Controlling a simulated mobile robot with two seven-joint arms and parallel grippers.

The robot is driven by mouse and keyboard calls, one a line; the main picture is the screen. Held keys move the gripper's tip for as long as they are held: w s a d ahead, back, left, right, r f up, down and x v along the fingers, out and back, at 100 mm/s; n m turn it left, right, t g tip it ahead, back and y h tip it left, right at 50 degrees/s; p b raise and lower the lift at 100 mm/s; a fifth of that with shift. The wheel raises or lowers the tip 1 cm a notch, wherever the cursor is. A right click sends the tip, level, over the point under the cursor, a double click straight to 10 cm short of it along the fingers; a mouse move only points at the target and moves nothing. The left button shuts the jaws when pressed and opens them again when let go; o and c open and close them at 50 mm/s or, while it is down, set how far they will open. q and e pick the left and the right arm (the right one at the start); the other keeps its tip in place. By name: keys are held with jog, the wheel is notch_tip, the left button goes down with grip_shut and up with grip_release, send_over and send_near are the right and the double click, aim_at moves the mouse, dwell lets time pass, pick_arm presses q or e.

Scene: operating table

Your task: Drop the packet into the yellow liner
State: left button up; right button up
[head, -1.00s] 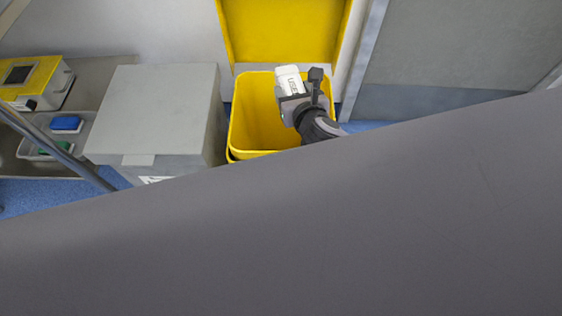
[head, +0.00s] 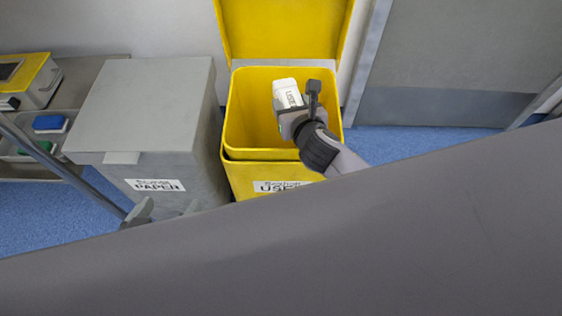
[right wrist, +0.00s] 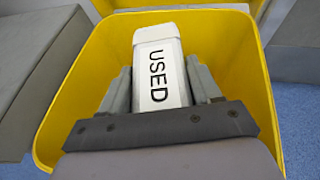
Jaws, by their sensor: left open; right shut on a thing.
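The white packet (head: 286,93), marked "USED", is held by my right gripper (head: 294,112) over the opening of the yellow bin. In the right wrist view the packet (right wrist: 158,65) sits between the two grey fingers of the right gripper (right wrist: 160,88). The yellow liner (head: 255,118) lines the open bin; its walls (right wrist: 237,70) surround the packet in the right wrist view. The packet's height relative to the rim is hard to tell. My left gripper (head: 165,212) is open and empty, low in front of the grey bin, partly hidden by the grey surface in front.
A closed grey bin (head: 150,100) labelled as paper stands left of the yellow bin. The raised yellow lid (head: 285,30) is behind the opening. A trolley with trays (head: 60,110) is at far left. A large grey surface (head: 300,255) covers the foreground.

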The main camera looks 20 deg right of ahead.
pick_arm(q)
jog(key=shift+d, duration=0.15)
pick_arm(e)
jog(key=shift+f, duration=0.1)
jog(key=o, duration=1.1)
jog(key=shift+o, duration=0.2)
jog(key=shift+s, duration=0.25)
pick_arm(q)
jog(key=a+p, duration=0.1)
jog(key=a+y+p, duration=0.1)
jog(key=p, duration=0.1)
jog(key=shift+s+a+f, duration=0.1)
jog(key=shift+s, duration=0.3)
pick_arm(e)
jog(key=v, duration=0.6)
jog(key=shift+s, duration=0.3)
pick_arm(q)
jog(key=shift+r, duration=0.2)
